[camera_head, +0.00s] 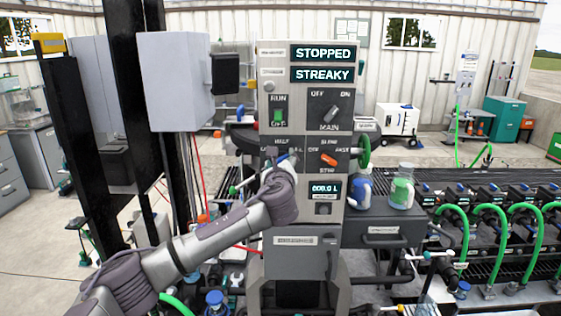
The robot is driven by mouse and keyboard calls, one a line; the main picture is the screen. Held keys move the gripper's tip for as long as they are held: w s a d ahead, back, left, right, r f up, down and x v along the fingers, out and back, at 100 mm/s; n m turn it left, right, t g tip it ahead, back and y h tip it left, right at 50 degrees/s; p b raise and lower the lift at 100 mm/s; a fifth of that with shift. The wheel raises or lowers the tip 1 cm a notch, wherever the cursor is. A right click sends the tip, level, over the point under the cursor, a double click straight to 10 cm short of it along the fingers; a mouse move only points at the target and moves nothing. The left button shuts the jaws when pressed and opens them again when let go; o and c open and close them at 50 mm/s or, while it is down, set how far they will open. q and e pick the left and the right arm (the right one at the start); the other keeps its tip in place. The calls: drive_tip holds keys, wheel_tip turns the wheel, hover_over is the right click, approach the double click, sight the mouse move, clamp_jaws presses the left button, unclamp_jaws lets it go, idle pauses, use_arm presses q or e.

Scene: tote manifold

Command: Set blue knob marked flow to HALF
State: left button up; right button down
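The control panel (300,85) is a grey upright cabinet in the middle of the head view. My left gripper (286,163) is at the panel's left side, just below the HALF label (282,141), where the flow knob sits. The gripper and wrist cover most of that knob. Only a small bluish bit shows by the fingertips, so its pointing direction cannot be read. Whether the fingers are open, shut or touching the knob is not clear. My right gripper is not in view.
To the right of the flow knob is an orange knob (328,159), with a green handwheel (364,152) beyond it. Bottles (402,187) stand right.

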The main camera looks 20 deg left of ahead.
use_arm(q)
drive_tip(key=c, duration=0.8)
drive_tip(key=shift+a+f+n+b, duration=0.1)
drive_tip(key=shift+f+n+b, duration=0.1)
drive_tip(key=shift+n+b, duration=2.25)
drive_tip(key=shift+a+f+n+b, duration=0.15)
drive_tip(key=shift+n+b, duration=1.4)
drive_tip(key=shift+n, duration=1.8)
drive_tip(key=shift+d, duration=0.1)
